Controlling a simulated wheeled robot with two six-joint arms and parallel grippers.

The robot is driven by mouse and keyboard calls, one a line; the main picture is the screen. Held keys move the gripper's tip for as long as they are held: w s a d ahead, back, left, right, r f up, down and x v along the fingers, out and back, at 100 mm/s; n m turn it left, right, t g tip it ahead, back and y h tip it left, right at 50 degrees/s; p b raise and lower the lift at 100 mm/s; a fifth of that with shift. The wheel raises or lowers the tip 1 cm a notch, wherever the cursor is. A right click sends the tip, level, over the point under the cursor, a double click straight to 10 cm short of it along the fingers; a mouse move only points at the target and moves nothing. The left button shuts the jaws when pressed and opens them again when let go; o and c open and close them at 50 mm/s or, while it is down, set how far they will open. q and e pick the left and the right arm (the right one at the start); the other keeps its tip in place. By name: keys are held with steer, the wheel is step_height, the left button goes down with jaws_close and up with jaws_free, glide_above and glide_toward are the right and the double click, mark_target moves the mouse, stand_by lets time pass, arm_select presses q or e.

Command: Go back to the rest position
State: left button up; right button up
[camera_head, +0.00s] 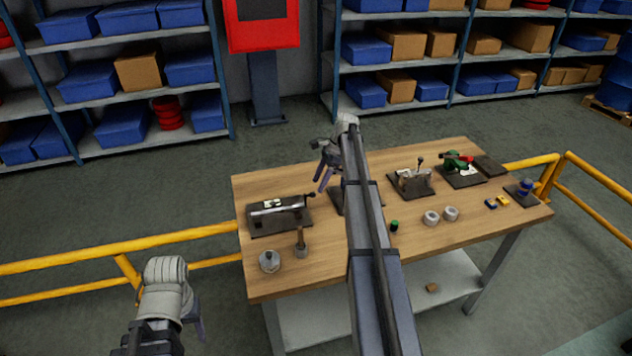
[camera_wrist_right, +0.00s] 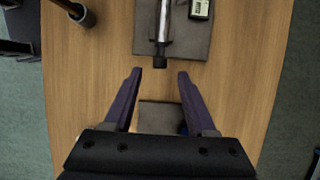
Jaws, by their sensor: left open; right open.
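My left gripper (camera_head: 196,318) hangs low at the left, in front of the yellow rail and apart from the table. Its fingers are partly hidden behind its own wrist. My right arm reaches up over the middle of the wooden table (camera_head: 420,265). My right gripper (camera_head: 325,178) is above the table's far half with its fingers pointing down. In the right wrist view, the right gripper (camera_wrist_right: 157,75) shows two dark fingers spread apart with nothing between them. A grey mat (camera_wrist_right: 185,35) with a dark-handled tool (camera_wrist_right: 161,45) lies beyond the fingertips.
A fixture on a dark mat (camera_head: 278,212), a wooden-handled tool (camera_head: 300,243) and a metal part (camera_head: 269,261) are at the table's left. More fixtures (camera_head: 412,180) and two metal rings (camera_head: 432,217) are at the right. Yellow rails (camera_head: 120,247) flank the table.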

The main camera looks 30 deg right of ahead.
steer(key=shift+d+r, duration=0.2)
steer(key=shift+r, duration=0.4)
steer(key=s+a+n, duration=0.3)
steer(key=s+a, duration=0.1)
steer(key=a, duration=0.5)
steer(key=s+a+f+n+g+h, duration=0.1)
steer(key=s+a+n, duration=0.3)
steer(key=a, duration=0.4)
steer(key=s+a+f+n+h, duration=0.1)
steer(key=s+a+n, duration=0.2)
steer(key=a, duration=0.6)
steer(key=shift+s+a+n+g, duration=0.3)
steer(key=shift+s+n+g, duration=0.1)
steer(key=shift+n, duration=0.1)
steer(key=s+a+n+h, duration=0.3)
steer(key=s+a+n, duration=1)
steer(key=s, duration=0.6)
steer(key=shift+a+f+t+h+b, duration=0.3)
steer(key=shift+a+f+b, duration=0.15)
steer(key=shift+a, duration=0.1)
steer(key=shift+c, duration=0.6)
